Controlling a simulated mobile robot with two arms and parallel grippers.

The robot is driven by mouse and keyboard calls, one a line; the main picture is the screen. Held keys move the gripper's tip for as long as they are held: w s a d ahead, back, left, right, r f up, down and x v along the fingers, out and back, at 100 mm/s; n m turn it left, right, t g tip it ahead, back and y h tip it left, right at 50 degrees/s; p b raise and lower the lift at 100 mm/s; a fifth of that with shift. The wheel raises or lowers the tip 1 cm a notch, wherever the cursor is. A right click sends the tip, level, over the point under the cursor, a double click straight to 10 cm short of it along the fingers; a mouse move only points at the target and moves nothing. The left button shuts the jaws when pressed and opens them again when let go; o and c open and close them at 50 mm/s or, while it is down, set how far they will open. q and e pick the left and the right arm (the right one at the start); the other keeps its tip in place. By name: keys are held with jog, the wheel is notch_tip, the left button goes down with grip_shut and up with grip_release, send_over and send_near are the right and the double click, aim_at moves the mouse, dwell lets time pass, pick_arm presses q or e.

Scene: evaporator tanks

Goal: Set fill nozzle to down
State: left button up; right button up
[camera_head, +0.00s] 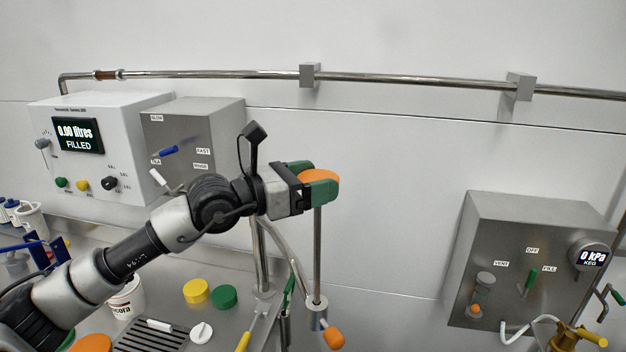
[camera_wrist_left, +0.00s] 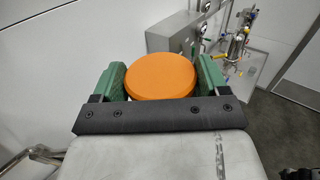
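The orange round knob (camera_head: 318,175) sits on top of a thin vertical steel rod (camera_head: 318,250), which I take for the fill nozzle. The rod runs down into a steel collar (camera_head: 316,312) with an orange-tipped lever (camera_head: 333,338) beside it. My left gripper (camera_head: 322,186) is at the knob with its green fingers on either side. In the left wrist view the orange knob (camera_wrist_left: 161,75) fills the gap between the fingers, which appear to touch it. The nozzle's lower end is not clearly visible. My right gripper does not show.
A white control box (camera_head: 100,150) with a display reading 0.00 litres FILLED stands at the left. A grey switch box (camera_head: 190,140) adjoins it. A keg panel (camera_head: 530,240) is at the right. Yellow (camera_head: 196,291) and green (camera_head: 224,297) lids lie on the steel counter.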

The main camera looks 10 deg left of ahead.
aim_at(314, 297)
pick_arm(q)
jog(key=c, duration=0.6)
notch_tip(314, 297, down, 25)
jog(key=b, duration=2.1)
jog(key=shift+f+b, duration=0.35)
jog(key=shift+f, duration=0.4)
jog(key=o, duration=1.3)
jog(key=shift+c, duration=0.2)
jog(key=b+v, duration=0.3)
jog(key=v, duration=0.8)
